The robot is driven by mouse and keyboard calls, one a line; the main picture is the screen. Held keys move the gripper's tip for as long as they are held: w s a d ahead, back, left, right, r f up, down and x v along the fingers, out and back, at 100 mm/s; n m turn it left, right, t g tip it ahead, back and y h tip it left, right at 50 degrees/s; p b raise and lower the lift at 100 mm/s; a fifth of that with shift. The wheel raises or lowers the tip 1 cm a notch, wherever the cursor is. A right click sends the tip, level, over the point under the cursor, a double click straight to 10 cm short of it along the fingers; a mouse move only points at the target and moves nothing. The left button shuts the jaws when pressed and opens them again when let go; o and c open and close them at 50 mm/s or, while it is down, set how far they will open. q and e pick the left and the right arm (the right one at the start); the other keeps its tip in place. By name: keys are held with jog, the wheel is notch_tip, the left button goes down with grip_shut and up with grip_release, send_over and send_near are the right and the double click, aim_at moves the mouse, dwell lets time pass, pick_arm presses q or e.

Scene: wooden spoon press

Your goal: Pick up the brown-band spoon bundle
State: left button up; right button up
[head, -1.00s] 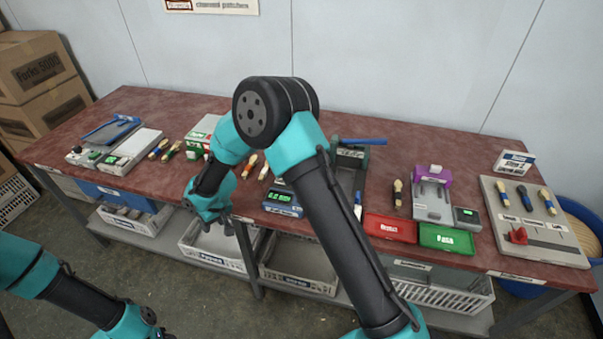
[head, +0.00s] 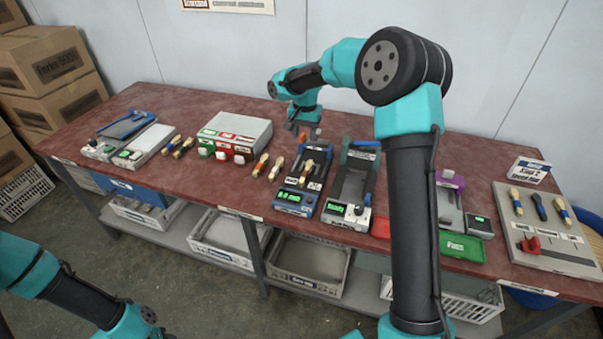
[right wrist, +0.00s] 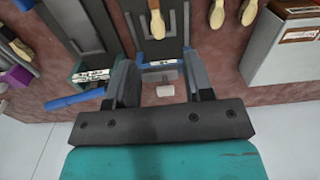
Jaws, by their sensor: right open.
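A spoon bundle (head: 306,173) with what looks like a brownish-orange band lies on the blue-framed press (head: 293,200); its exact band colour is hard to tell. The right wrist view shows this bundle's pale end (right wrist: 157,24) at the top, beyond the fingers. My right gripper (head: 303,131) is open and empty, pointing down at the far end of the blue-framed press, apart from the bundle. The left gripper is out of view.
A second press with a green frame (head: 350,185) stands just right. Two dark-banded bundles (head: 177,146) lie farther left. A board with three sample bundles (head: 560,245) is at the right. The wall is close behind the table.

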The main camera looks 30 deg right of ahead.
jog(key=shift+s+d+r, duration=0.15)
jog(key=shift+d+r, duration=0.25)
jog(key=shift+d, duration=0.25)
jog(key=shift+f, duration=0.1)
send_over(306, 170)
jog(key=f, duration=1.1)
jog(key=shift+d+f, duration=0.25)
jog(key=shift+f, duration=0.3)
jog(key=shift+f, duration=0.1)
jog(key=shift+a+f, duration=0.15)
jog(key=shift+f, duration=1.1)
jog(key=shift+a+f, duration=0.1)
jog(key=shift+f, duration=1.15)
jog(key=shift+c, duration=0.3)
